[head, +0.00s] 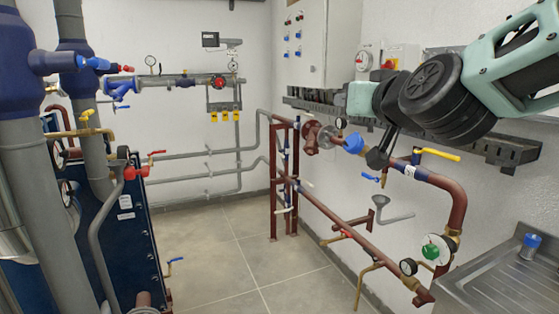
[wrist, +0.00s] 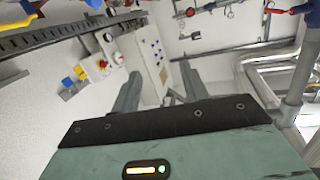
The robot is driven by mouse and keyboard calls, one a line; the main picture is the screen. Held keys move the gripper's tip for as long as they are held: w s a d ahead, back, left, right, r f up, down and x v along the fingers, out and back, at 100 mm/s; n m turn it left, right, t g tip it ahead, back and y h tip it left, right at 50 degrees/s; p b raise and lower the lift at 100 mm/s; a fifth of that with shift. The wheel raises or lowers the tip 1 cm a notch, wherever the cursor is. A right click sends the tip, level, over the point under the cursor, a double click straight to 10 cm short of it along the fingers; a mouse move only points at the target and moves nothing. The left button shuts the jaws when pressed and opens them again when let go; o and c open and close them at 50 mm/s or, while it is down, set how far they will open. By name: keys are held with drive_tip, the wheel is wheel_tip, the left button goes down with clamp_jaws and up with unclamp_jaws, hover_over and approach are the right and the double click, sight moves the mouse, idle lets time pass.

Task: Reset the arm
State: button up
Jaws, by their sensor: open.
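My arm reaches in from the upper right of the head view. My gripper (head: 362,101) is raised in front of the right wall, near the wall pipe and its valves, and its fingertips are hard to make out there. In the wrist view my gripper (wrist: 160,72) shows two grey fingers set well apart, with nothing between them. The fingers point toward the white control cabinet (wrist: 146,62), which also shows in the head view (head: 312,45).
A red-brown pipe (head: 425,176) with valves and gauges runs along the right wall below my arm. A steel sink (head: 500,285) stands at lower right. Blue heat exchanger plates (head: 95,235) and grey pipes fill the left. The tiled floor (head: 240,250) between is clear.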

drive_tip(key=s+a+f+n+g+y, duration=0.1)
drive_tip(key=s+a+f+n+g, duration=0.1)
drive_tip(key=s+a+f+g, duration=0.45)
drive_tip(key=s+a+f+n+g+y, duration=0.1)
drive_tip(key=s+f+n+g+y, duration=0.2)
drive_tip(key=s+f, duration=0.7)
drive_tip(key=s+d+f+n+g+h, duration=0.1)
drive_tip(key=s+d+f+g+h, duration=0.5)
drive_tip(key=s+f, duration=0.5)
drive_tip(key=s+d+g, duration=0.1)
drive_tip(key=s, duration=0.1)
drive_tip(key=shift+s+f+n, duration=0.3)
drive_tip(key=shift+s, duration=0.05)
